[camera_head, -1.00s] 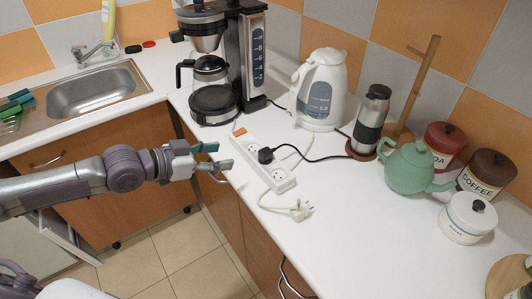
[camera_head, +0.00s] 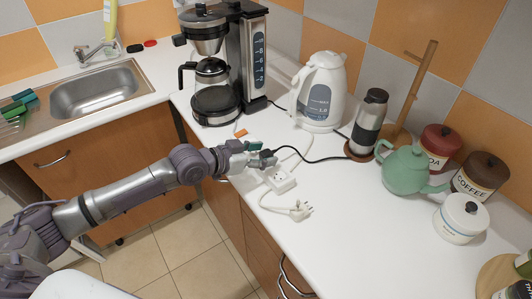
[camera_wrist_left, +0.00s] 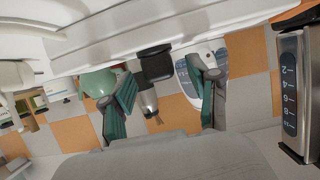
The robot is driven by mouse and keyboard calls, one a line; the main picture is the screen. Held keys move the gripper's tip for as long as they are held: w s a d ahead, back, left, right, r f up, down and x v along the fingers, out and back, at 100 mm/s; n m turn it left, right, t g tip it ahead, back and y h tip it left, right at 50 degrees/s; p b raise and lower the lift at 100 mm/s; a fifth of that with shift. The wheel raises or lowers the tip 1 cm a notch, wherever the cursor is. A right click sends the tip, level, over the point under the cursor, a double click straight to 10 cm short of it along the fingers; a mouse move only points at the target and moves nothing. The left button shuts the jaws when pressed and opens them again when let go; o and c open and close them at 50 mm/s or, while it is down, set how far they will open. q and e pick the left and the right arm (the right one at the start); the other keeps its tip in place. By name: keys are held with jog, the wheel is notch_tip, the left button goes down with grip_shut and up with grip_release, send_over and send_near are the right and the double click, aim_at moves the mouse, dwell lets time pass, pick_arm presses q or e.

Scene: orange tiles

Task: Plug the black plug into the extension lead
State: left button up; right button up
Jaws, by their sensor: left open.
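The black plug (camera_head: 267,154) is at the white extension lead (camera_head: 281,183) on the counter, with its black cord running right. Whether it is in a socket or only over it, I cannot tell. My left gripper (camera_head: 256,156) reaches in over the counter's front edge and covers part of the lead. In the left wrist view, the gripper (camera_wrist_left: 163,76) is open, with its green-padded fingers apart. A black block, apparently the plug (camera_wrist_left: 155,62), shows between them, against the long white lead (camera_wrist_left: 105,42). It does not look gripped. My right gripper is out of view.
The coffee maker (camera_head: 252,60) stands behind the gripper. The white kettle (camera_head: 321,90), a steel flask (camera_head: 368,122) and the green teapot (camera_head: 405,171) stand to the right. The lead's own white plug (camera_head: 300,210) lies on the counter.

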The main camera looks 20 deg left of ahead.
pick_arm(q)
jog(key=shift+x, duration=0.9)
jog(key=shift+s+a, duration=0.1)
jog(key=shift+c, duration=0.5)
grip_shut()
jog(key=shift+r, duration=0.15)
